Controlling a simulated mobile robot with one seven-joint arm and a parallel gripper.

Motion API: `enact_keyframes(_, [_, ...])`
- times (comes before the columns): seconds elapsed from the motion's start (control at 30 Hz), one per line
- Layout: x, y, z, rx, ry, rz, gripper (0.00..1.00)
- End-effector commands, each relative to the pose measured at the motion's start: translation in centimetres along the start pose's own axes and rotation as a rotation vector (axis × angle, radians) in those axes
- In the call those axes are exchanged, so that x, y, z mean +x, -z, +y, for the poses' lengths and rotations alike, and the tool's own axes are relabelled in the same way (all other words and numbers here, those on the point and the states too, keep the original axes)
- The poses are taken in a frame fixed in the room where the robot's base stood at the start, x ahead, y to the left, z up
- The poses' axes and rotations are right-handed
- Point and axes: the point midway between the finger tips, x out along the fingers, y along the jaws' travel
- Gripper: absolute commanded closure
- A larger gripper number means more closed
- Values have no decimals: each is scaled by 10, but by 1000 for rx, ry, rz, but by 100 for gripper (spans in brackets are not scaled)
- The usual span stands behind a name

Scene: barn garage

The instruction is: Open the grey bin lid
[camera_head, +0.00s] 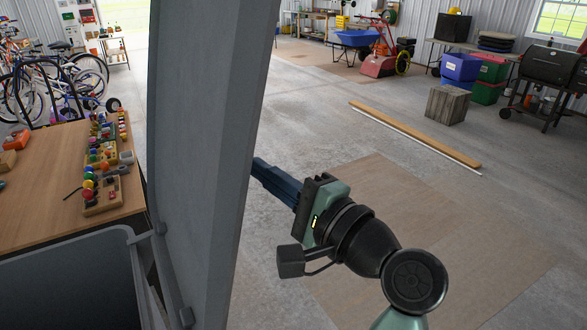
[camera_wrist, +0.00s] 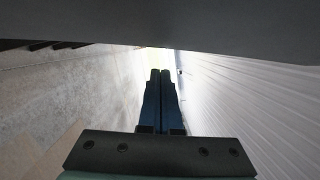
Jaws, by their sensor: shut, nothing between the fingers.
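The grey bin lid (camera_head: 195,150) stands raised, close to upright, as a tall panel in the head view. It is hinged at the grey bin (camera_head: 66,244) at lower left, whose dark inside shows. My gripper (camera_head: 258,170) is on the right side of the lid, its fingers pointing toward the lid's right edge. Whether the tips touch the lid, I cannot tell. In the wrist view the fingers (camera_wrist: 160,73) are together and empty. A dark grey surface (camera_wrist: 160,22), likely the lid, spans the top of that view.
A wooden table (camera_head: 40,180) with small coloured items stands behind the bin at left, with bicycles (camera_head: 50,85) beyond. Planks (camera_head: 420,135) and a wooden crate (camera_head: 447,104) lie on the floor at right. The floor right of my arm is mostly clear.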

Motion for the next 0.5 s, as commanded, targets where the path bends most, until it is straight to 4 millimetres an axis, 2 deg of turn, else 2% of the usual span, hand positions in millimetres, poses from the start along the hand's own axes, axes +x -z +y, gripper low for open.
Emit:
enact_keyframes(0.17, [4,-15,-1,0,0,0,100])
enact_keyframes(0.5, [4,-17,0,0,0,1,100])
